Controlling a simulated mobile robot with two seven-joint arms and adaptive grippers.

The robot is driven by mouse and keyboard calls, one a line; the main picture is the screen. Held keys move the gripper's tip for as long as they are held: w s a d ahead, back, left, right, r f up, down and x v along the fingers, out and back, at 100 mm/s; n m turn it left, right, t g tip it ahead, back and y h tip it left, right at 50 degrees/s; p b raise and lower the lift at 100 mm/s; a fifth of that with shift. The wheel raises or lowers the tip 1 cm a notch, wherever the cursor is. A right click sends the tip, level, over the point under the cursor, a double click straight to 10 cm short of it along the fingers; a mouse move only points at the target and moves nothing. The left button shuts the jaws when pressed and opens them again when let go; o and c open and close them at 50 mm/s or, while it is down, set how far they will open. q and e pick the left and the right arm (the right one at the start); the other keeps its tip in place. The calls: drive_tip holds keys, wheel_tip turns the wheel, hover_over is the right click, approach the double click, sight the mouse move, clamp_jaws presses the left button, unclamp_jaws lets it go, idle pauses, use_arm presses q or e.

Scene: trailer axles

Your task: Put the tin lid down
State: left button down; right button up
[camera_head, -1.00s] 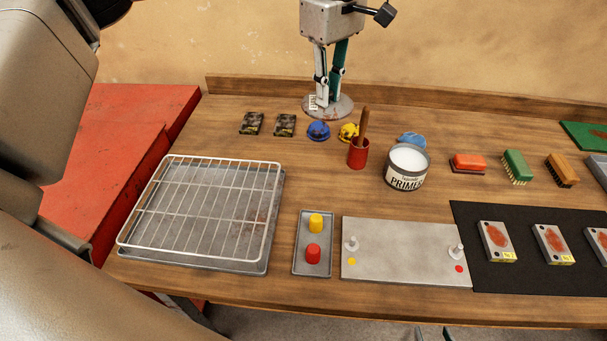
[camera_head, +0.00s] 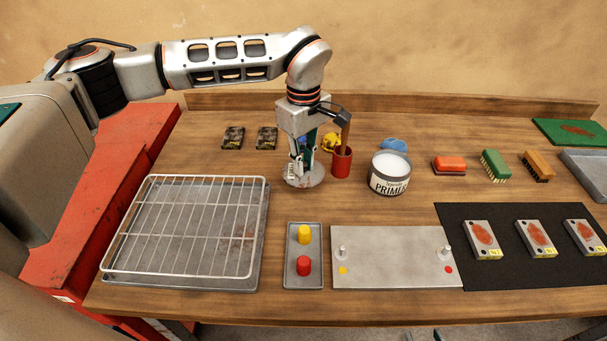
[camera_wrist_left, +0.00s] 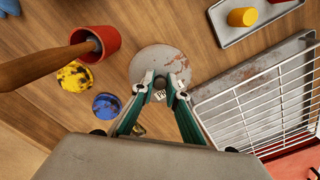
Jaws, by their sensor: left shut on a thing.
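The tin lid (camera_head: 312,181) is a round grey disc with rusty red patches. My left gripper (camera_head: 300,170) is shut on the lid's middle, coming down on it from above. In the left wrist view the lid (camera_wrist_left: 160,60) lies flat between and beyond the green-and-white fingertips (camera_wrist_left: 165,94). I cannot tell whether the lid touches the table or hangs just over it. The open primer tin (camera_head: 389,174), with white paint inside, stands to the right of the lid. My right gripper is not in view.
The wire rack (camera_head: 185,226) on a tray is at left. A small tray (camera_head: 304,284) with yellow and red knobs is in front. Yellow (camera_wrist_left: 75,76) and blue (camera_wrist_left: 106,106) blobs lie nearby.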

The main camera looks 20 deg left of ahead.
use_arm(q)
drive_tip(key=shift+f, duration=2.15)
drive_tip(key=shift+f, duration=0.2)
drive_tip(key=c, duration=2)
unclamp_jaws()
wheel_tip(320, 180, up, 12)
drive_tip(key=shift+r, duration=0.2)
